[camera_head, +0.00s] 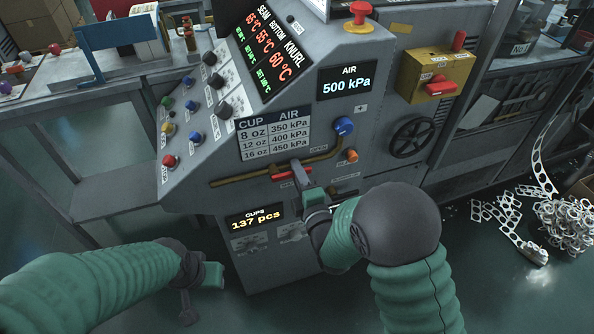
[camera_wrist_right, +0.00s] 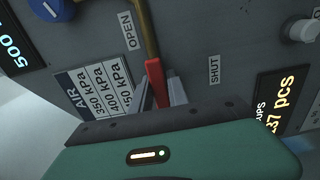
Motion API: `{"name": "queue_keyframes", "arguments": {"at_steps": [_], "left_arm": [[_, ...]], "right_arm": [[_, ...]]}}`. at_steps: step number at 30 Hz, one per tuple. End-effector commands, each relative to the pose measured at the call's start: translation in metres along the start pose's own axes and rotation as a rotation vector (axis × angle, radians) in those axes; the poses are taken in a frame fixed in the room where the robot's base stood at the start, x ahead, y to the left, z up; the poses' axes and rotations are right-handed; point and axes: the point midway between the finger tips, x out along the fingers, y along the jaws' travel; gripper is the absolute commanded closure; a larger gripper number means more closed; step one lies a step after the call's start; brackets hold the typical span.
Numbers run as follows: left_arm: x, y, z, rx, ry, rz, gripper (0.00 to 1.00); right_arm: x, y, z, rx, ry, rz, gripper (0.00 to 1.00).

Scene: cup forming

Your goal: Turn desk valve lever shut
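The red valve lever (camera_head: 283,176) is on the front of the grey machine, at the brass pipe (camera_head: 235,181). In the right wrist view the lever (camera_wrist_right: 154,84) lies roughly in line with the pipe (camera_wrist_right: 147,30). The OPEN label (camera_wrist_right: 128,31) is beside the pipe and the SHUT label (camera_wrist_right: 214,70) is to the right. My right gripper (camera_head: 300,172) is at the lever, its fingers (camera_wrist_right: 160,92) on either side with narrow gaps; firm contact is not clear. My left gripper (camera_head: 198,292) hangs low at left, away from the machine; its fingers are unclear.
The air display (camera_head: 346,83) reads 500 kPa. A printed table (camera_head: 274,135) lists cup sizes and pressures. A blue knob (camera_head: 344,126), an orange button (camera_head: 351,155) and a black handwheel (camera_head: 413,138) are near the lever.

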Motion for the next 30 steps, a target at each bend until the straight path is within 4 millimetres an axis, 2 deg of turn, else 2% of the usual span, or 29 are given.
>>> {"name": "queue_keyframes", "arguments": {"at_steps": [1, 4, 30], "left_arm": [[0.0000, 0.0000, -0.0001, 0.000, 0.000, 0.000, 0.64], [0.0000, 0.0000, -0.0001, 0.000, 0.000, 0.000, 0.64], [0.0003, 0.0000, -0.0001, 0.000, 0.000, 0.000, 0.64]], "right_arm": [[0.0000, -0.0001, 0.0005, 0.000, -0.001, 0.000, 0.88], [-0.0001, -0.0001, 0.0007, 0.000, -0.001, 0.000, 1.00], [-0.0012, -0.0033, 0.0019, -0.002, -0.004, -0.008, 1.00]]}}
